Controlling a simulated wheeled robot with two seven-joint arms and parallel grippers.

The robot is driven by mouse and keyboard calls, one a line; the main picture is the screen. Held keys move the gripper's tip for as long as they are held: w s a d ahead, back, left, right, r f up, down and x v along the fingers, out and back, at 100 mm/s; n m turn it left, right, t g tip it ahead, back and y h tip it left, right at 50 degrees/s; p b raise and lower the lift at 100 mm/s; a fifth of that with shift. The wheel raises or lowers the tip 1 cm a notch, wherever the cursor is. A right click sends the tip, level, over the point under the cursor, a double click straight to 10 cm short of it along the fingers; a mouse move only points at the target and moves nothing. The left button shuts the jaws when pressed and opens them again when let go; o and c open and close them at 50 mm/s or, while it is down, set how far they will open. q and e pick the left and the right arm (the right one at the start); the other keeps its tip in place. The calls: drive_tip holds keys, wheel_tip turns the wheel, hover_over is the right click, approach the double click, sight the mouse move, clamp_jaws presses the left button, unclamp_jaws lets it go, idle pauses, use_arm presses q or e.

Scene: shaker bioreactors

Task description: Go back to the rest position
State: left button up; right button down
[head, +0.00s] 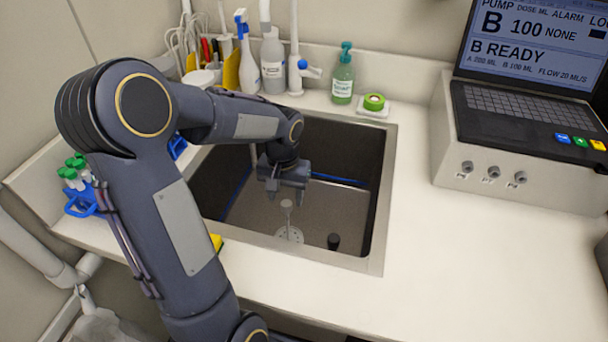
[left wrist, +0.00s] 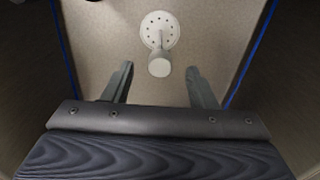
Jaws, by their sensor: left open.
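My left arm comes in from the left and reaches over the sink (head: 377,215). My left gripper (head: 286,196) points down inside the basin. In the left wrist view its two fingers (left wrist: 160,85) are apart with nothing held between them. A pale upright plug with a round knob (left wrist: 159,64) stands on the perforated drain (left wrist: 158,28), beyond the fingertips in that view. The plug also shows in the head view (head: 287,206), just below the gripper. My right gripper is not in view.
A dark small cylinder (head: 333,241) stands on the sink floor. A pump console (head: 520,120) stands at right. Green-capped tubes in a blue rack (head: 80,190) are at left. The counter right of the sink is clear.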

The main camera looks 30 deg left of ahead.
use_arm(q)
drive_tip(key=s+d+r+t+h+p, duration=0.1)
drive_tip(key=s+d+r+t, duration=0.1)
drive_tip(key=s+d+r, duration=0.2)
drive_tip(key=s+d+r+m+t+h+p, duration=0.1)
drive_tip(key=s+d+r+p, duration=0.1)
drive_tip(key=s+d+r, duration=0.2)
drive_tip(key=s+d+r+m+t+h+p, duration=0.1)
drive_tip(key=s+d+r+t, duration=0.1)
drive_tip(key=s+d+r, duration=0.2)
drive_tip(key=shift+s+d+r+t+h+p, duration=0.15)
drive_tip(key=shift+s+r, duration=0.2)
drive_tip(key=shift+s, duration=0.3)
drive_tip(key=shift+s+d+r+t+h+p, duration=0.1)
drive_tip(key=shift+s+r, duration=0.2)
drive_tip(key=shift+s, duration=0.4)
drive_tip(key=shift+s+d+r+t+h+p, duration=0.15)
drive_tip(key=shift+s+r, duration=0.2)
drive_tip(key=shift+s, duration=0.3)
